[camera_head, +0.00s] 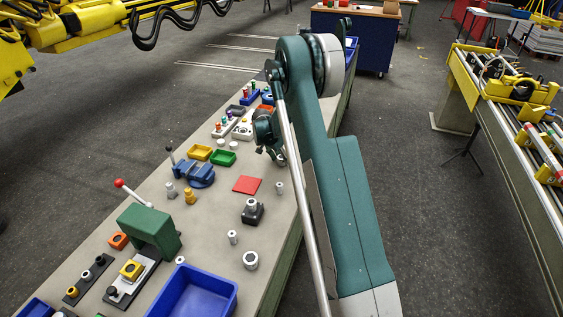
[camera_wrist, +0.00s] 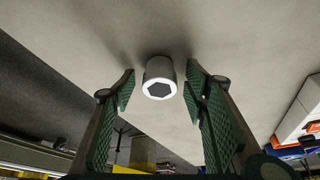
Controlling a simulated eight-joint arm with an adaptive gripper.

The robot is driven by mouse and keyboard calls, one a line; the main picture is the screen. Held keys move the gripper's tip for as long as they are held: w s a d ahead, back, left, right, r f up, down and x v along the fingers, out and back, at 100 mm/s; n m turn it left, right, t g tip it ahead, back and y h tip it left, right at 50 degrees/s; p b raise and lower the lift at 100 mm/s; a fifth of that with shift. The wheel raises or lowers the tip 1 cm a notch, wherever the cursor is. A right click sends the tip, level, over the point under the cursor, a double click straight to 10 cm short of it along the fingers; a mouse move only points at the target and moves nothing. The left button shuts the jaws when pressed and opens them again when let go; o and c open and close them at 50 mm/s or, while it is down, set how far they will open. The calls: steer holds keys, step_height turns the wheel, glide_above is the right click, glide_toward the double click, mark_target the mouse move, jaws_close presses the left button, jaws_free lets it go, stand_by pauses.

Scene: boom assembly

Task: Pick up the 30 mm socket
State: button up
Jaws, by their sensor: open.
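A pale round socket (camera_wrist: 159,68) with a hexagonal opening stands on the table in the wrist view. My gripper (camera_wrist: 160,85) is open, with its green ridged fingers on either side of the socket and a gap to each. In the head view my gripper (camera_head: 271,153) is over the right part of the bench, partly hidden by my arm. Several similar grey sockets stand on the bench, including one below the gripper (camera_head: 280,187) and a larger one near the front (camera_head: 250,260). I see no size marks, so I cannot tell which is 30 mm.
Bare bench surrounds the red plate.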

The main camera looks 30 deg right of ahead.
mark_target(281, 157)
steer(key=shift+c, duration=0.3)
steer(key=c, duration=1)
steer(key=shift+r, duration=5)
